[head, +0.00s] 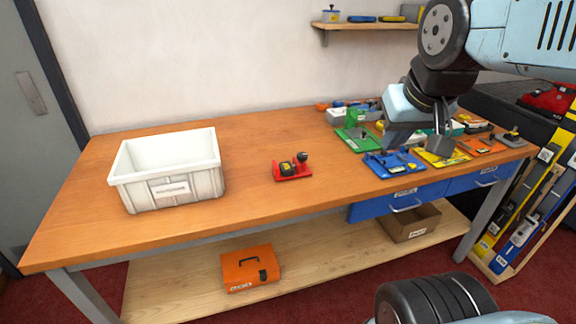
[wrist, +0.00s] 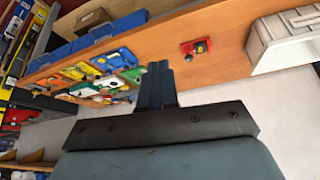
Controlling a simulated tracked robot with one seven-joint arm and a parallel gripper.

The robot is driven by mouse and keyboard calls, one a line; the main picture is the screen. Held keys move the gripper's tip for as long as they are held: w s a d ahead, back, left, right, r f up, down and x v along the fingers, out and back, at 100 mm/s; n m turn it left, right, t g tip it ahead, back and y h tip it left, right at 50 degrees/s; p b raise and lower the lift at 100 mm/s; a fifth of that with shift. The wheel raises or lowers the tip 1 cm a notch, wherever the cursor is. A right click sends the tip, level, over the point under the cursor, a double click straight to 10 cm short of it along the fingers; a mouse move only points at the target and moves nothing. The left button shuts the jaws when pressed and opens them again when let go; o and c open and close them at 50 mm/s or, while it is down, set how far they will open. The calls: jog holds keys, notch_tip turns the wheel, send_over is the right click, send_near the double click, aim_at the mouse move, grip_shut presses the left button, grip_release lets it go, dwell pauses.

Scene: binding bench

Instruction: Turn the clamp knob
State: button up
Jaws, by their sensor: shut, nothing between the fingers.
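A small red fixture (head: 292,175) with dark parts, one showing some yellow, stands alone mid-bench. A black knob-like part (head: 302,157) rises at its right end; I take it for the clamp knob, though it is too small to be sure. The wrist view shows the red fixture (wrist: 195,48) too, beyond my fingers and to their right. My gripper (wrist: 158,66) is shut with its fingers together and empty. In the head view my arm hangs over the right part of the bench, well to the right of the fixture, hiding some of the coloured plates.
A white crate (head: 203,185) stands on the left of the wooden bench (head: 250,215). Green (head: 350,143), blue (head: 381,171) and yellow (head: 431,160) plates with small parts fill the right side. Bare wood surrounds the red fixture. A wall shelf (head: 365,26) hangs behind.

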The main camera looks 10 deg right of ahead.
jog(key=shift+o, duration=1.4)
jog(key=shift+w+r, duration=0.1)
jog(key=shift+w, duration=0.15)
jog(key=o, duration=0.8)
jog(key=w+n, duration=0.2)
jog(key=w+a+n+g+h, duration=0.1)
jog(key=w+n, duration=0.1)
jog(key=w, duration=0.1)
jog(key=w+n, duration=0.2)
jog(key=w, duration=0.1)
jog(key=shift+w+a+r+g+h, duration=0.15)
jog(key=shift+w+a+g+h, duration=0.15)
jog(key=shift+a+h, duration=0.1)
jog(key=shift+c, duration=0.2)
jog(key=shift+o, duration=0.8)
jog(key=w+a+f+n+h, duration=0.1)
jog(key=w+a+n, duration=0.1)
jog(key=w+n, duration=0.3)
jog(key=w, duration=0.2)
jog(key=shift+w+a+f+n+g, duration=0.35)
jog(key=shift+w+a+n+g, duration=0.05)
jog(key=n+g+h, duration=0.1)
jog(key=n, duration=1.1)
send_over(302, 155)
jog(key=s+a, duration=0.3)
jog(key=a, duration=0.2)
notch_tip(302, 155, down, 11)
jog(key=x, duration=1.3)
jog(key=shift+w+d+f, duration=0.15)
jog(key=shift+w+f, duration=0.15)
